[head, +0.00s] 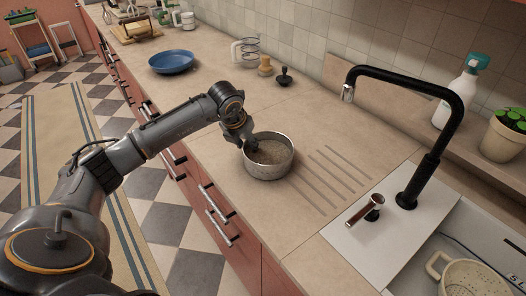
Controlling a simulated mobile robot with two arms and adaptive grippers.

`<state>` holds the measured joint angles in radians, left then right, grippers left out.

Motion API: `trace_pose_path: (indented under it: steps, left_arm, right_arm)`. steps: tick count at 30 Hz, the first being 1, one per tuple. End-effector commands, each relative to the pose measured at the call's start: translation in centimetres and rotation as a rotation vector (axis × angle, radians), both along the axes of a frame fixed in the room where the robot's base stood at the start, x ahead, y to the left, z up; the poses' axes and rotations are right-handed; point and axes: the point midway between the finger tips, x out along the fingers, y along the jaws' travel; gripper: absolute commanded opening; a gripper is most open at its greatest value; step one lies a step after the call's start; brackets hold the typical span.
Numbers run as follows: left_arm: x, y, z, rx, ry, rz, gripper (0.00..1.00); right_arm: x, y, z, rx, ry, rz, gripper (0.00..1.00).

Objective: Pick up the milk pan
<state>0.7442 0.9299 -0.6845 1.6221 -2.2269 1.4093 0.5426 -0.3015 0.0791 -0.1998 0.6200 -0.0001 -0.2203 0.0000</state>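The milk pan (267,170) is a small round grey metal pan standing upright on the beige counter, just left of the drain grooves. Its inside shows from above and no handle can be made out. My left gripper (246,142) is at the pan's far left rim, with my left arm coming in from the left. The fingers are small and dark there, and I cannot tell whether they are closed on the rim or only beside it. My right gripper is not in view.
A blue plate (172,62) lies further back on the counter (215,88). A black tap (432,165) rises at the right, by a sink with a cream colander (470,277). Grooves right of the pan are clear.

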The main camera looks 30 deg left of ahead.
Motion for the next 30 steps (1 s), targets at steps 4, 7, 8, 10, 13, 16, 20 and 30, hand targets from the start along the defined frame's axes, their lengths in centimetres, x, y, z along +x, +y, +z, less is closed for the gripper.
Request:
trace_pose_path:
  steps: [4, 7, 8, 10, 13, 16, 20, 30]
  left_arm:
    - [0.7, 0.0, -1.8, -0.002, 0.002, 0.0, 0.36]
    - [1.0, 0.1, -2.5, -0.001, 0.002, 0.0, 0.36]
    - [1.0, 0.1, -2.7, -0.001, 0.001, 0.0, 0.36]
    - [1.1, 0.1, -2.7, -0.001, 0.0, -0.001, 0.36]
    - [1.1, 0.1, -2.7, -0.001, 0.0, -0.001, 0.36]
    - [1.1, 0.1, -2.7, -0.001, 0.0, -0.001, 0.24]
    - [1.1, 0.1, -2.7, -0.001, 0.0, -0.001, 0.0]
    - [1.0, 0.2, -2.7, 0.003, 0.0, -0.001, 0.0]
  right_arm:
    - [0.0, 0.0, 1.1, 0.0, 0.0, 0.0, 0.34]
    - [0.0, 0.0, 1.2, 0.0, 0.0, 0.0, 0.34]
    - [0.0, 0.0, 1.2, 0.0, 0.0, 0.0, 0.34]
    - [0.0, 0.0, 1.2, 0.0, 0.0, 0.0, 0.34]
    - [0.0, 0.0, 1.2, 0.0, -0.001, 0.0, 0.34]
    - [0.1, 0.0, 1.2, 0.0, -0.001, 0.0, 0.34]
    - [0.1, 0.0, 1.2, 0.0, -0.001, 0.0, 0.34]
    - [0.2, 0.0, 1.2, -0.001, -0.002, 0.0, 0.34]
